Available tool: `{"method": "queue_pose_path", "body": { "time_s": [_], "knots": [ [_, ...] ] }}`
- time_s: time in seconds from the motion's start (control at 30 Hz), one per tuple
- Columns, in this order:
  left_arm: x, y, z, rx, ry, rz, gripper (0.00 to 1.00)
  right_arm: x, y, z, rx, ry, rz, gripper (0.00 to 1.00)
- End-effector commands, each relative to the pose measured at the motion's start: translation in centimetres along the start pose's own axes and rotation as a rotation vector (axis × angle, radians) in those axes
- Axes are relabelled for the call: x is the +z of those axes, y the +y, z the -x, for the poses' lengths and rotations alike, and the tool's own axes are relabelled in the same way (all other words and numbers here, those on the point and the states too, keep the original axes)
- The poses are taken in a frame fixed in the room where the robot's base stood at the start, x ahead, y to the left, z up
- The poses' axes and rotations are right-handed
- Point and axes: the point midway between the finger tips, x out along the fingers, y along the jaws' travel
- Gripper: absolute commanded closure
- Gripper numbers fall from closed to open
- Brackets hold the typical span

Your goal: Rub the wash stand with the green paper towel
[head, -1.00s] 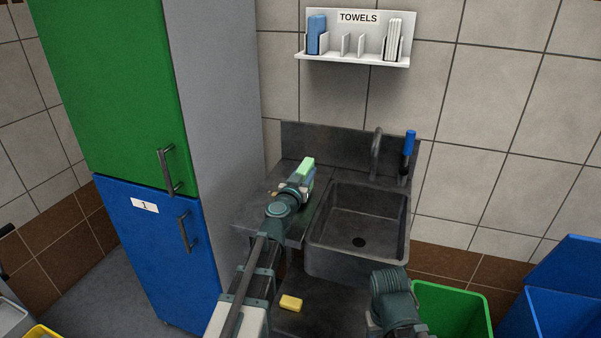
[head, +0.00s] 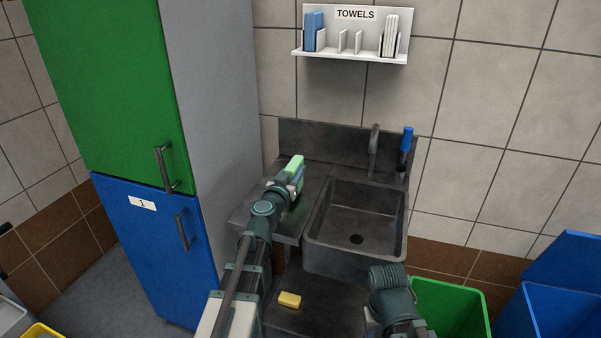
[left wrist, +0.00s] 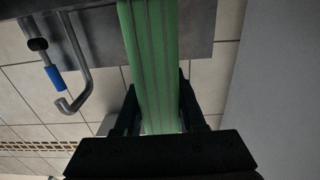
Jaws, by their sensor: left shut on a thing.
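The wash stand (head: 318,225) is dark metal, with a square basin on the right and a flat drainboard on the left. My left gripper (head: 293,178) is shut on the green paper towel (head: 294,164), over the drainboard near the basin's left rim. In the left wrist view the towel (left wrist: 150,60) is a folded green strip between the two fingers. Whether it touches the stand is hard to tell. My right arm shows at the lower right of the head view, but its gripper fingers do not show.
A towel rack (head: 350,50) with blue and white towels hangs on the wall. The tap (head: 373,150) and a blue-handled sprayer (head: 406,140) stand behind the basin. A yellow sponge (head: 289,299) lies lower down. Green (head: 455,300) and blue (head: 560,310) bins stand right, a cabinet (head: 160,240) left.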

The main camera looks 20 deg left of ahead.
Motion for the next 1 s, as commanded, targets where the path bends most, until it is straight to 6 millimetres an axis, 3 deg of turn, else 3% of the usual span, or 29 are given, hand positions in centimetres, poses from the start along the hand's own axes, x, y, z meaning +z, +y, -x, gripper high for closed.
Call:
{"method": "queue_pose_path", "body": {
  "time_s": [0.37,0.7,1.0],
  "knots": [
    [0.0,-1.0,-0.1,-0.002,0.0,0.0,1.0,0.0,0.0,0.0,0.0,0.0,0.0,0.5],
    [0.3,-3.6,-0.1,-0.002,0.0,0.0,1.0,0.0,0.0,-0.3,0.0,0.0,0.0,0.5],
    [0.2,-4.1,0.0,-0.003,0.0,-0.002,1.0,0.0,0.0,-0.2,0.0,0.0,0.0,0.5]
  ]
}}
